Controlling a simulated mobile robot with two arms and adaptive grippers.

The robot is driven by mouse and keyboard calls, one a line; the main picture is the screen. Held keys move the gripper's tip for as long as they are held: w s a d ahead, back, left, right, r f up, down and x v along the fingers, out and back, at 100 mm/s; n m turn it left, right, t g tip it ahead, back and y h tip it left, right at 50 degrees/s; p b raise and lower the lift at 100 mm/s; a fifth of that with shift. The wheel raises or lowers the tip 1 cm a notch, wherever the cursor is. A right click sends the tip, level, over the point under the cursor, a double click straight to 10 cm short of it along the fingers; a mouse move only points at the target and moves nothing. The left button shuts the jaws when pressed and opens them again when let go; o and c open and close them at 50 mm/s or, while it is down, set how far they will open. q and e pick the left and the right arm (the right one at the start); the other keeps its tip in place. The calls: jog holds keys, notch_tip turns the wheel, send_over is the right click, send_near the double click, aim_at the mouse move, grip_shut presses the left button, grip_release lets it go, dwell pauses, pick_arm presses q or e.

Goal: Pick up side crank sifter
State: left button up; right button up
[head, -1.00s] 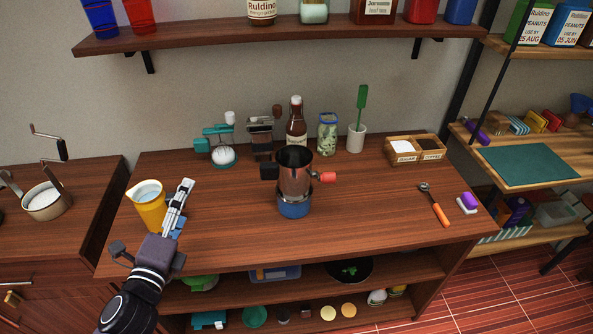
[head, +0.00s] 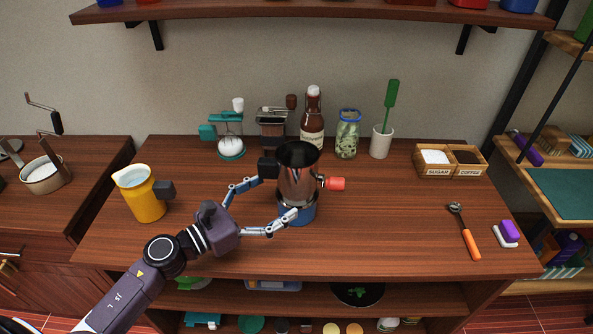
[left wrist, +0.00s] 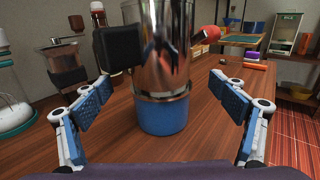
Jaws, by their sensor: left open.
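The side crank sifter (head: 297,185) is a shiny metal cylinder with a black handle (head: 268,168) on its left and a red crank knob (head: 335,184) on its right. It stands upright on a blue bowl or cup (head: 301,212) near the middle of the counter. My left gripper (head: 277,197) is open, its fingers spread toward the sifter from the front left. In the left wrist view the sifter (left wrist: 166,58) and blue base (left wrist: 161,114) stand ahead between the spread fingers, with no grip on them. The right gripper is not in view.
A yellow jug (head: 141,197) stands on the left of the counter (head: 390,225). Behind the sifter are a brown bottle (head: 313,122), a green jar (head: 347,135) and two small grinder-like devices. An orange-handled scoop (head: 470,240) lies at right.

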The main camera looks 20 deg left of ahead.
aim_at(296, 182)
pick_arm(q)
jog(key=x, duration=0.2)
jog(key=shift+w+d+r+p, duration=0.15)
jog(key=shift+w+p, duration=0.1)
jog(key=shift+p, duration=0.05)
jog(key=p+x, duration=0.1)
jog(key=x, duration=0.2)
jog(key=shift+w+d, duration=0.15)
jog(key=shift+w, duration=0.1)
jog(key=shift+w+d, duration=0.15)
jog(key=shift+w, duration=0.05)
jog(key=c, duration=1.2)
jog(key=shift+c, duration=1.2)
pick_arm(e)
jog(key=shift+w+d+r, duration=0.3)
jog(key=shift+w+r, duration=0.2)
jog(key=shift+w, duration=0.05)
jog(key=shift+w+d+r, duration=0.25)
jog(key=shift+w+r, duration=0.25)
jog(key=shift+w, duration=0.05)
